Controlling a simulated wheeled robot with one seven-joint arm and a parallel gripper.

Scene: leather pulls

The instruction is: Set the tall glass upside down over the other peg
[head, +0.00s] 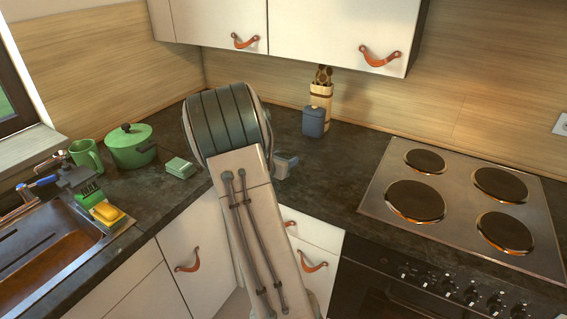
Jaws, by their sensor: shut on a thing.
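I cannot make out the tall glass or either peg in the head view. My own arm fills the middle of the picture and covers part of the worktop behind it. A small grey-blue piece shows just right of the arm, and I cannot tell what it is. My gripper's fingers and anything between them are hidden.
The dark worktop (335,165) has free room between my arm and the hob (460,205). A blue canister (314,122) and a utensil holder stand at the back. A green pot (131,147), mug (88,157), and sink (45,245) with sponge (106,212) are left.

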